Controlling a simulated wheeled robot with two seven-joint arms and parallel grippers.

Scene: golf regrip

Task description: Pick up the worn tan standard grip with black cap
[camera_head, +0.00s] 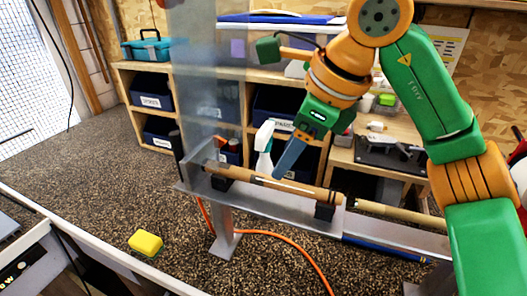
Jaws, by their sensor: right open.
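A long tan grip (285,186) lies along a metal rail, resting on dark blocks. It has dark bands, and a darker end shows near its right end; I cannot tell for sure which part is a black cap. A second tan rod (400,213) lies in line with it further right. My right gripper (287,162) reaches down from the upper right and is open. Its blue-grey finger ends just above the middle of the first grip; whether it touches is unclear. The other finger is not distinct. My left gripper is not in view.
The metal rail (275,205) stands on a post (222,235) with a clear panel (205,85) at its left end. A spray bottle (264,150) stands behind the grip. Shelves with bins stand behind.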

